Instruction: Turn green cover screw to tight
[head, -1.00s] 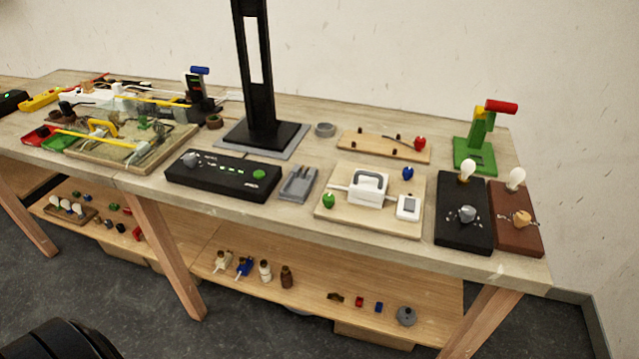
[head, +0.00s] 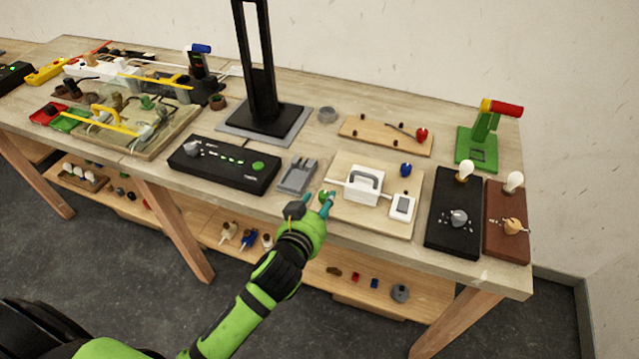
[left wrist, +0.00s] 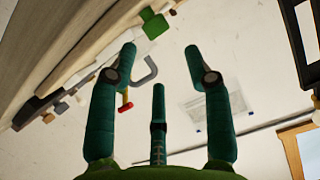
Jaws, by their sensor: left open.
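The green cover screw (head: 322,195) is a small green knob at the left front corner of a light wooden board (head: 384,224). The board also carries a white box with a grey handle (head: 363,184), a small white display unit (head: 402,206) and a blue knob (head: 405,170). My left gripper (head: 319,200) is at the screw, its teal fingers apart and partly covering it. I cannot tell whether they touch it. In the left wrist view my left gripper (left wrist: 160,65) has spread fingers with nothing between the tips; the screw is not identifiable there. My right gripper is not in view.
A grey holder (head: 297,175) and a black control box (head: 224,165) lie left of the board. Black (head: 447,236) and brown (head: 505,245) bulb boards stand at its right. A black post (head: 264,100) rises behind. A lower shelf holds small parts.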

